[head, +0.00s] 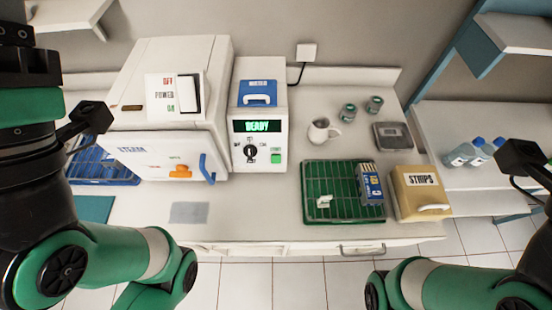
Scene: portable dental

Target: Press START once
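The control unit (259,110) stands on the counter, just right of the white steam machine. A small green button (276,158) sits at the lower right of its front panel, under a small label too small to read surely. A black dial (250,152) is left of the button. The green-lit display (257,126) above them appears to read READY. My arms show at the left and right edges, well apart from the panel.
The steam machine (205,140) has a blue door handle and an orange latch. A green tray (318,178), a STRIPS box (420,193) and a white jug (321,128) stand to the right. The counter in front of the control unit is clear.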

